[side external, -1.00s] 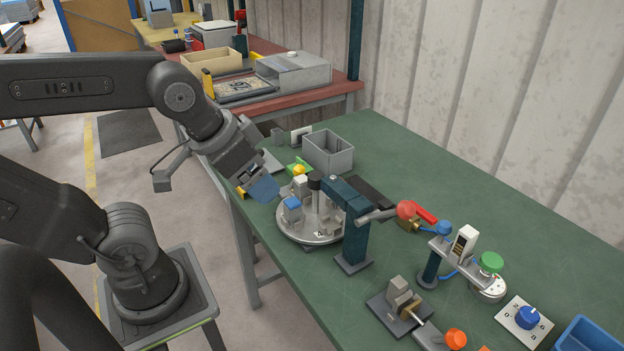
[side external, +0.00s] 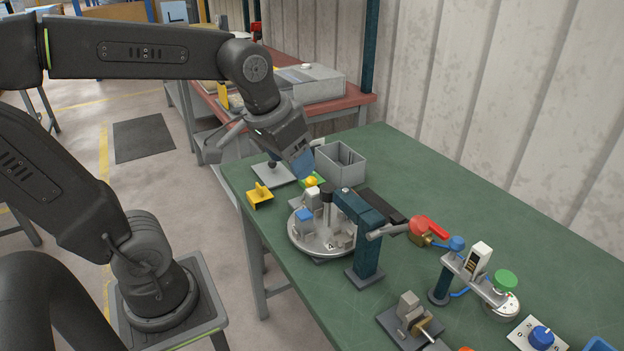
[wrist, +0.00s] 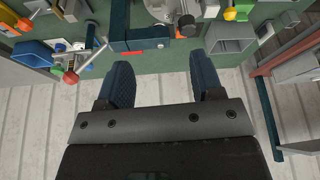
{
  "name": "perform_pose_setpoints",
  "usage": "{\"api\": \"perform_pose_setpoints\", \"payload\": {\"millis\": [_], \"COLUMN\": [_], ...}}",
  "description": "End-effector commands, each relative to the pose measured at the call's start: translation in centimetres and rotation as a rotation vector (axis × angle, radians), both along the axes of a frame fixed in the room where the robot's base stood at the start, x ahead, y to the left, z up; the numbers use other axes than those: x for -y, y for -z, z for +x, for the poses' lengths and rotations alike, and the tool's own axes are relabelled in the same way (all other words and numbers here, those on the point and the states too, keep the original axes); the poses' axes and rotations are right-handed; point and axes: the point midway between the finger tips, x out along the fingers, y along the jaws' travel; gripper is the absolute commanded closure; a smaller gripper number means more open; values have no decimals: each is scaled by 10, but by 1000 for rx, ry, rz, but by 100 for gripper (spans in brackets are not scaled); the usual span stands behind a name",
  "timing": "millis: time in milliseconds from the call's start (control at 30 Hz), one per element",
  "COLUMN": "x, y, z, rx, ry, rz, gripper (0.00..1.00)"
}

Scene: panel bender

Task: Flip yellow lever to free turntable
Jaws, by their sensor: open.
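The round grey turntable (side external: 298,240) carries several small blocks, one of them blue-topped, under a dark teal clamp arm (side external: 360,212). It is partly cut off at the top of the wrist view (wrist: 160,8). A yellow bracket-like piece (side external: 260,195) stands at the table's left edge. I cannot tell which yellow piece is the lever. My gripper (side external: 302,164) is open and empty, above the table behind the turntable. Its two blue fingers (wrist: 165,82) are spread apart in the wrist view.
A grey open box (side external: 341,164) stands behind the turntable. A red-handled valve (side external: 430,227), a stand with a green knob (side external: 505,281) and a blue dial (side external: 541,337) lie to the right. The corrugated wall runs behind the green table (side external: 440,190).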

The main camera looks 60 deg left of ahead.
Motion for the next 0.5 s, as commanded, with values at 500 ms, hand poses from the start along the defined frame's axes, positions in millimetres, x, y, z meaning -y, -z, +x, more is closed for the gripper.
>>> {"api": "perform_pose_setpoints", "payload": {"millis": [500], "x": [-144], "y": [49], "z": [144], "rx": [-318], "ry": [-393], "rz": [-35], "gripper": [40]}}
